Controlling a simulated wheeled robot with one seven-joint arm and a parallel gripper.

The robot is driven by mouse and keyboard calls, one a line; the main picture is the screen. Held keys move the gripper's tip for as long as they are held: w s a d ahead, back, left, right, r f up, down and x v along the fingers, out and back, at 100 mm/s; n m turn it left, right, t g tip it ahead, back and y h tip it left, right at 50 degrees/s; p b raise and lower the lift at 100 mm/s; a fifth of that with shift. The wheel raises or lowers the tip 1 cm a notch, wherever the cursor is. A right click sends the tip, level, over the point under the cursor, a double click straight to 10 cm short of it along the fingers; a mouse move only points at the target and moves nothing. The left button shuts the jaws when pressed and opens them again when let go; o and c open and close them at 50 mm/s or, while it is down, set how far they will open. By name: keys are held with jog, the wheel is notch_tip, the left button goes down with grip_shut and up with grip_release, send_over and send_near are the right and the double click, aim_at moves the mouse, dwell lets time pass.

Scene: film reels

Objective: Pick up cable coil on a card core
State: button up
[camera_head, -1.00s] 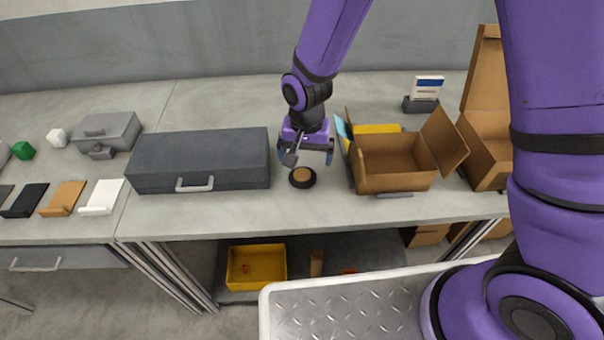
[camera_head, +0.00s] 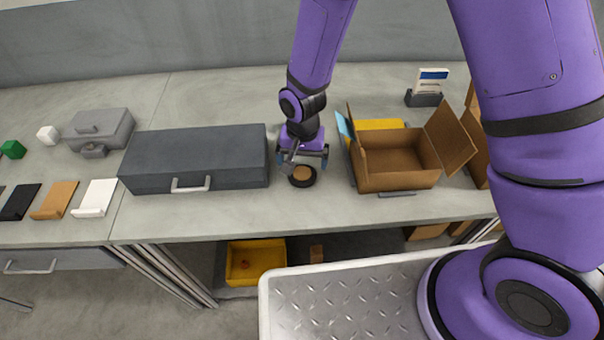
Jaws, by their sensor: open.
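The cable coil on a card core (camera_head: 302,176) is a small black ring with a brown centre. It lies flat on the grey table between the dark grey case and the open cardboard box. My gripper (camera_head: 302,164) is open and points down just above and behind the coil. Its fingers overlap the coil's far edge in the picture, one to each side. I cannot tell whether they touch it.
The dark grey case (camera_head: 195,160) stands close on the left. The open cardboard box (camera_head: 398,172) stands on the right, with a yellow item (camera_head: 376,125) behind it. The table in front of the coil is clear.

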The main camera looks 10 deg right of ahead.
aim_at(302, 171)
jog(key=shift+w+f, duration=0.15)
jog(key=shift+f, duration=1.25)
jog(key=shift+w+f, duration=0.1)
jog(key=shift+f, duration=1.25)
jog(key=c, duration=0.8)
